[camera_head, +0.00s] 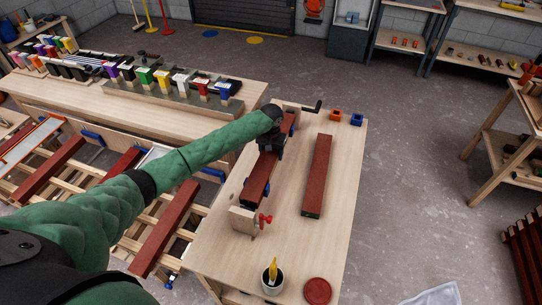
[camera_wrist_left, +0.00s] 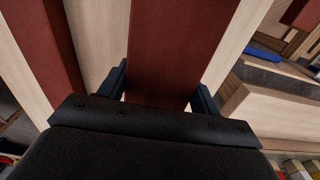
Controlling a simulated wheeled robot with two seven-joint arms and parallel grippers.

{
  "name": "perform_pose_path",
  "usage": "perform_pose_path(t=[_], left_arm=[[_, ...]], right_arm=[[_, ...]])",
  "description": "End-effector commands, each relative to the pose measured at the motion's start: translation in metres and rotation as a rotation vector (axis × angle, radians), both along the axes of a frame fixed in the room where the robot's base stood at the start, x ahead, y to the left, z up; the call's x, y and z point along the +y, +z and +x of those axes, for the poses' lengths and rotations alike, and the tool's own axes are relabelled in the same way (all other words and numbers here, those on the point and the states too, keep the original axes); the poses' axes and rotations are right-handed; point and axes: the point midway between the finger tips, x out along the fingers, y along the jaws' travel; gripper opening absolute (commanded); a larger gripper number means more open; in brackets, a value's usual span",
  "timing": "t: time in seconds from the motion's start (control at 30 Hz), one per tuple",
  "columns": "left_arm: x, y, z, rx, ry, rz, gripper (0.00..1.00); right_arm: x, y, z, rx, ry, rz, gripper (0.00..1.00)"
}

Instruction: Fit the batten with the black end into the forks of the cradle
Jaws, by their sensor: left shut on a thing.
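A dark red batten (camera_head: 257,181) lies lengthwise between two wooden end blocks on the bench. Blue pieces, seemingly the cradle's forks (camera_head: 268,186), show beside it; whether it is seated in them I cannot tell. The near block (camera_head: 243,221) carries a red knob. My left gripper (camera_head: 270,142) is over this batten and shut on it. In the left wrist view the batten (camera_wrist_left: 172,45) runs between the two fingers (camera_wrist_left: 162,92). Its end colour is not clear. A second red batten (camera_head: 317,172) lies to the right, its near end dark green. My right gripper is out of view.
Orange (camera_head: 336,115) and blue (camera_head: 356,119) blocks stand at the back right. A cup (camera_head: 272,281) and a red disc (camera_head: 318,291) are at the front. More battens lie on a slatted rack (camera_head: 124,217) at left.

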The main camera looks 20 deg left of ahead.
Motion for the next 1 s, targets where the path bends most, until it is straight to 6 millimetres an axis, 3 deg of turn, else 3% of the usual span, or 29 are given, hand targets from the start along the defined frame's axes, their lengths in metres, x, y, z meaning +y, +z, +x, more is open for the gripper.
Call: perform_pose_path(t=[0.43, 0.47, 0.57, 1.0], left_arm=[[-0.0001, -0.0023, 0.0010, -0.002, 0.001, -0.001, 0.15], [0.0002, -0.0036, 0.0004, -0.001, 0.001, 0.000, 0.67], [0.0001, -0.0035, 0.0004, -0.001, 0.000, 0.000, 0.85], [-0.0003, 0.0054, 0.0008, -0.002, -0.001, -0.001, 0.85]], right_arm=[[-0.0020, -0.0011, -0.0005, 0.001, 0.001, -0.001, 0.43], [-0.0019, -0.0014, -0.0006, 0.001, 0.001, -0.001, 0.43], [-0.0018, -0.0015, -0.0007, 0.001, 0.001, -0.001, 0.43], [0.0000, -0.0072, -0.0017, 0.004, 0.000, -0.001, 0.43]])
